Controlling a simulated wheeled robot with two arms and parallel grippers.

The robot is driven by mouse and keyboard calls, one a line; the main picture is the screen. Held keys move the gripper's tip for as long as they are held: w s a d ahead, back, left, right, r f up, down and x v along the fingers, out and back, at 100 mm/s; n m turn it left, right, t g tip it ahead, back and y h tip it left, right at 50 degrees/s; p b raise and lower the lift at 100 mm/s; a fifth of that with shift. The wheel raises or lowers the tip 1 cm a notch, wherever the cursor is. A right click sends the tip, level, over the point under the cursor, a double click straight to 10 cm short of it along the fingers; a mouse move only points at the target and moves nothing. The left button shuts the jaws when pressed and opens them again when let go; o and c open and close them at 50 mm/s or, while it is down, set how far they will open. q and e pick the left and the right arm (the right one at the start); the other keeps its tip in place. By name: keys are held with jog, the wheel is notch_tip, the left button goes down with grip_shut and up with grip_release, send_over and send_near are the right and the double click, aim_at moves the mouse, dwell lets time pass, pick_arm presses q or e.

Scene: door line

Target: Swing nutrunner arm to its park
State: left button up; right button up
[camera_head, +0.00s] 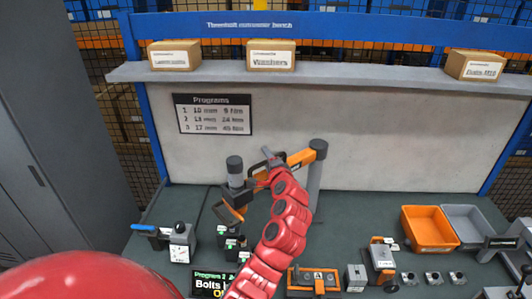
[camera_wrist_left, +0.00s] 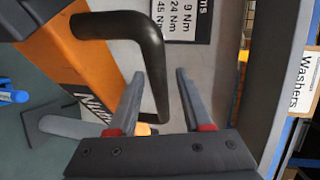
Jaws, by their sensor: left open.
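The nutrunner arm (camera_head: 300,157) is an orange beam on a grey upright post (camera_head: 315,178) near the back of the bench. A dark grey cylindrical tool head (camera_head: 235,172) stands at its left end. In the left wrist view the orange body (camera_wrist_left: 98,65) carries a partly hidden label and a bent black handle (camera_wrist_left: 150,45). My left gripper (camera_head: 267,158) is at the arm, partly hidden behind my red forearm. In the left wrist view its open fingers (camera_wrist_left: 160,75) stand either side of the handle's downward bar, with gaps visible. I cannot identify the park place. My right gripper is out of view.
A shelf (camera_head: 350,75) with several cartons runs behind the bench. Fixtures and an orange bin (camera_head: 428,226) stand at right. A grey cabinet (camera_head: 60,120) is at far left.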

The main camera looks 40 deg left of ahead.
pick_arm(q)
jog(key=shift+w+a+f, duration=0.15)
jog(key=shift+w+a, duration=0.25)
jog(key=shift+a, duration=0.05)
grip_shut()
dwell(1.2)
